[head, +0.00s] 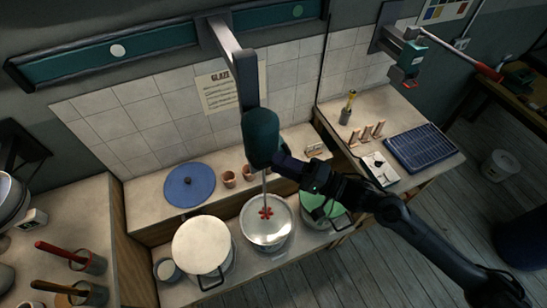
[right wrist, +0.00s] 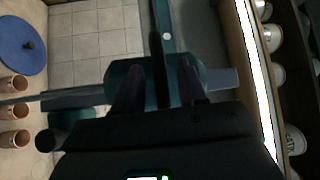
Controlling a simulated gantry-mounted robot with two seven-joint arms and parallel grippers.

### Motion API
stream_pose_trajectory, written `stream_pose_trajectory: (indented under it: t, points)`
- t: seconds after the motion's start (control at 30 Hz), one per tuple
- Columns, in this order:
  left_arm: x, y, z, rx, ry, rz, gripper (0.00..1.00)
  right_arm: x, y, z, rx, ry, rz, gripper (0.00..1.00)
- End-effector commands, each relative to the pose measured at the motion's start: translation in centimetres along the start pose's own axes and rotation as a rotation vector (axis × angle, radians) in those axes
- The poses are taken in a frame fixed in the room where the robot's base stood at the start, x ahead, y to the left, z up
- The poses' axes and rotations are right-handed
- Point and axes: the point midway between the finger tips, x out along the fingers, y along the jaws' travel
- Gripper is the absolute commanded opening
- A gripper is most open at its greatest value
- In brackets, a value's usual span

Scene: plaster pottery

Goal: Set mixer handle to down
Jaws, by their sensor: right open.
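The mixer has a teal motor head (head: 262,135) on a grey arm that reaches out from the wall rail. A thin shaft with a red paddle (head: 266,213) hangs from it into a metal bucket (head: 268,235). My right gripper (head: 281,158) is at the lower right side of the motor head. In the right wrist view its fingers are apart (right wrist: 160,78), with part of the teal mixer (right wrist: 160,70) behind and between them. I cannot tell whether they touch it. The mixer handle cannot be clearly made out near the gripper. My left gripper is not in view.
A white-lidded bucket (head: 201,245) stands left of the mixing bucket, and a green-topped one (head: 322,207) stands to its right under my arm. A blue disc (head: 190,185) and small clay pots (head: 229,179) are on the shelf behind.

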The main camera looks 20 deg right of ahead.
Motion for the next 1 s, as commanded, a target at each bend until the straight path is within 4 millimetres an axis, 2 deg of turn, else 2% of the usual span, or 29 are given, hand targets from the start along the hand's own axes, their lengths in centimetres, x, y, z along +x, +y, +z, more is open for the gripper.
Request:
stream_pose_trajectory:
  t: [0.1, 0.23, 0.6, 0.87, 0.9, 1.0]
  points:
    - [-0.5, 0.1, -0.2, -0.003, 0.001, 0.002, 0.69, 1.4, -0.2, -0.1, 0.000, 0.002, -0.002, 0.41]
    - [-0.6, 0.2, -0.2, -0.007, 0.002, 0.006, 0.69, 2.2, 0.0, -0.1, 0.001, 0.001, 0.000, 0.41]
    - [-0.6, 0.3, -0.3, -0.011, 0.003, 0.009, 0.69, 2.6, 0.1, 0.0, 0.001, 0.001, 0.000, 0.41]
    - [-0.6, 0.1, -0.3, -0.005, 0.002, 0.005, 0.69, 2.6, 0.1, 0.0, 0.000, 0.001, 0.001, 0.03]
    - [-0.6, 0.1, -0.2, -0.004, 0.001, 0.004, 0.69, 2.6, 0.1, 0.0, 0.001, 0.001, 0.001, 0.00]
    - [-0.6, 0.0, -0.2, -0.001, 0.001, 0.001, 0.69, 2.5, 0.1, 0.0, 0.000, 0.001, 0.001, 0.00]
